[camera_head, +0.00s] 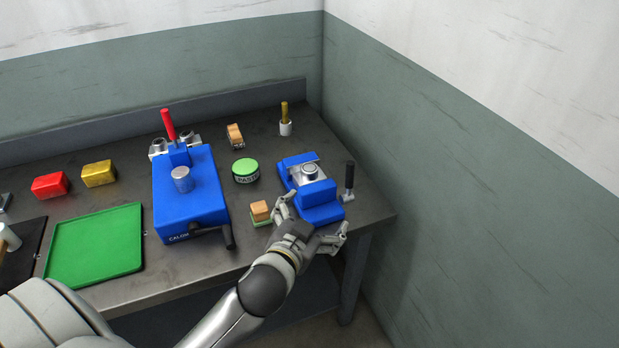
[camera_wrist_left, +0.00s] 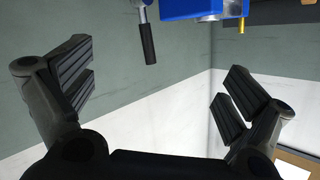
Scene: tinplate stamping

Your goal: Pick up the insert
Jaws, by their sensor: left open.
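A round metal piece (camera_head: 310,170) sits in the small blue fixture (camera_head: 320,205) at the right of the bench. A metal cylinder (camera_head: 181,178) stands on top of the larger blue machine (camera_head: 190,206). I cannot tell for sure which of these is the insert. My left gripper (camera_head: 312,218) is open and empty, at the front side of the small fixture with its fingers spread. In the left wrist view both fingers (camera_wrist_left: 158,95) are apart with nothing between them; part of the blue fixture (camera_wrist_left: 200,9) shows at the top edge. My right gripper is not in view.
A black-handled lever (camera_head: 348,178) stands right of the fixture. A wooden-topped block (camera_head: 260,211) lies close left of my gripper. A green round pad (camera_head: 245,168), another wooden-topped block (camera_head: 235,134) and a green tray (camera_head: 95,245) are further left. Walls close the back and right.

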